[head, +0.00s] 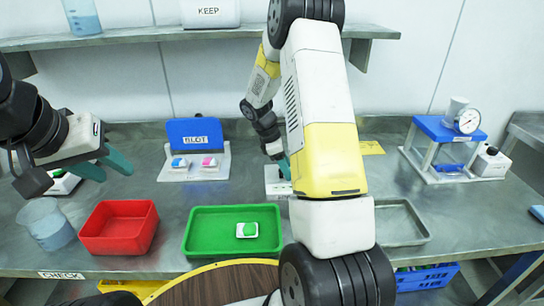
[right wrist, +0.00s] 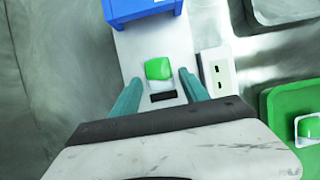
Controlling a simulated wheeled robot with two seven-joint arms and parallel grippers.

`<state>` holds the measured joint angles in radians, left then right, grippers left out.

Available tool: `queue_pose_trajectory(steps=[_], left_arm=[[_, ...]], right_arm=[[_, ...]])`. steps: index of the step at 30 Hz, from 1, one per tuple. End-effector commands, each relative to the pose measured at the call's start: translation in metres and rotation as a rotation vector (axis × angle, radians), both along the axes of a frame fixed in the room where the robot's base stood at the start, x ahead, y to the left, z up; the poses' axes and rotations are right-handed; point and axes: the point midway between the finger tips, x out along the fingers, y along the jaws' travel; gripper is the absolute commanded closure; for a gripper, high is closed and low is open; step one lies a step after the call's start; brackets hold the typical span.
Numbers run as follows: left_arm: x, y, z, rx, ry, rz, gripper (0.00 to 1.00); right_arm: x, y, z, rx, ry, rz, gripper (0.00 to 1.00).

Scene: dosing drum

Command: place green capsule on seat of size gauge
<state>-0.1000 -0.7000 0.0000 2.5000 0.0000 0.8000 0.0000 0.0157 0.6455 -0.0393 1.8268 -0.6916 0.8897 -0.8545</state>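The green capsule (right wrist: 158,69) sits on a small white seat on the white plate of what looks like the size gauge (right wrist: 133,45), in the right wrist view. A black slot lies just below it. My right gripper (right wrist: 160,88) is open, its teal fingers apart on either side, with visible gaps to the capsule. In the head view my right arm hides the capsule and most of the gauge; a teal finger of the right gripper (head: 285,168) shows beside the arm. My left gripper (head: 117,174) is open and empty above the left bench.
A blue block (right wrist: 145,8) stands at the plate's far end, and a white two-slot box (right wrist: 218,71) beside it. A green tray (head: 205,245) holds a white piece with a green top (head: 247,230). A red tray (head: 118,248) and a beaker (head: 45,225) stand left.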

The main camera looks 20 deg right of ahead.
Motion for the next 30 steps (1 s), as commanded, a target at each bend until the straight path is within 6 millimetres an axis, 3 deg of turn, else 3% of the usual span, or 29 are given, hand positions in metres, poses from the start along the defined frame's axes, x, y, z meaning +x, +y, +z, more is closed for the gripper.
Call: queue_pose_trajectory(steps=[9, 14, 24, 30], left_arm=[[0.0, 0.0, 0.0, 0.0, 0.0, 0.0, 0.64], [0.0, 0.0, 0.0, 0.0, 0.0, 0.0, 0.64], [0.0, 0.0, 0.0, 0.0, 0.0, 0.0, 0.64], [0.0, 0.0, 0.0, 0.0, 0.0, 0.0, 0.64]], right_arm=[[0.0, 0.0, 0.001, 0.0, 0.0, 0.0, 0.41], [0.002, 0.004, 0.011, 0.001, -0.004, 0.0, 0.41], [0.01, 0.029, 0.077, 0.001, -0.006, 0.0, 0.41], [0.012, 0.041, 0.105, 0.0, -0.003, 0.001, 0.41]])
